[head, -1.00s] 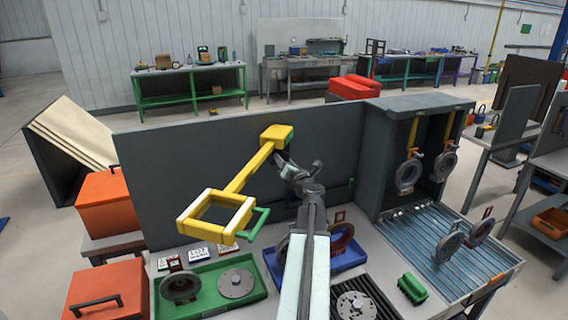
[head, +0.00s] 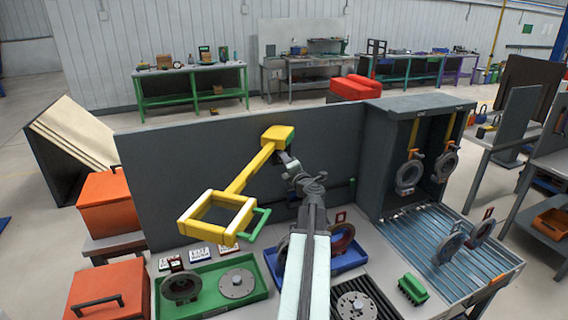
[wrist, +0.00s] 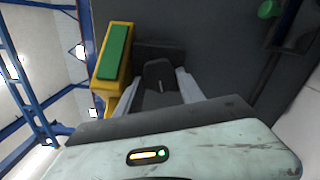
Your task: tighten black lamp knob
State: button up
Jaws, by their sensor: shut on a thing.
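The yellow lamp (head: 237,190) is fixed to the upright grey panel. Its square frame head with a green handle (head: 258,224) hangs out to the left over the bench. The black lamp knob (wrist: 158,76) sits beside the lamp's yellow and green mount block (wrist: 114,55) in the wrist view. My gripper (wrist: 160,86) is shut on the knob, with one pale finger on each side of it. In the head view my gripper (head: 285,160) reaches the panel just below and right of the mount block, and the knob is hidden there.
A green tray (head: 213,305) and a blue tray (head: 330,264) with metal discs and rings stand on the bench below. A grey cabinet (head: 375,160) with hanging hooks is to the right, close to my arm. Orange boxes (head: 108,205) stand at left.

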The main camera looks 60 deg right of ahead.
jog(key=shift+a, duration=0.1)
dwell(0.4)
jog(key=o, duration=1.4)
jog(key=shift+w, duration=0.1)
jog(key=shift+c, duration=0.2)
jog(key=v, duration=0.7)
jog(key=shift+s+a, duration=0.2)
jog(key=shift+s, duration=0.15)
